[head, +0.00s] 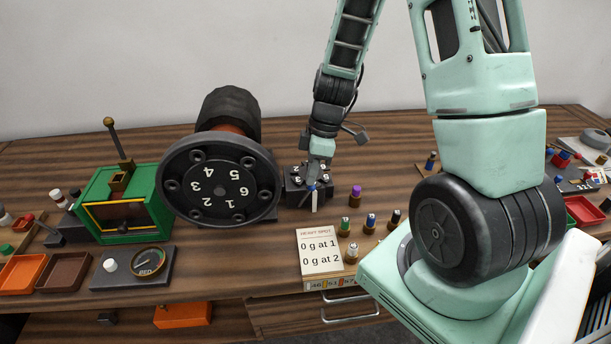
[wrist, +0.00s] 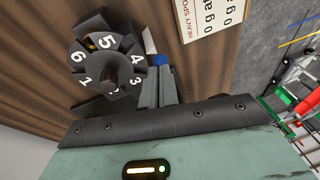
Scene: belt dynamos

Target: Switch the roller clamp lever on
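My gripper (head: 314,172) points down at a small black numbered block (head: 296,192), beside the big roller. In the wrist view the fingers (wrist: 159,72) are close together, with a blue tip (wrist: 159,60) between their ends. A white piece (head: 314,204) extends from this blue tip; it looks held. The block's numbered black wheel (wrist: 107,67) is left of the fingers in the wrist view. I cannot tell which part is the roller clamp lever. A tall ball-ended lever (head: 115,140) stands on the green box (head: 90,187); a red-knobbed lever (head: 36,222) is at far left.
The big black roller (head: 180,190) stands left of my gripper. A gauge box (head: 133,268), shallow trays (head: 62,271) and a card reading "heavy spot" (head: 320,251) lie toward the front. Several colour-capped pegs (head: 354,196) stand right of the gripper. Bare wood is behind the block.

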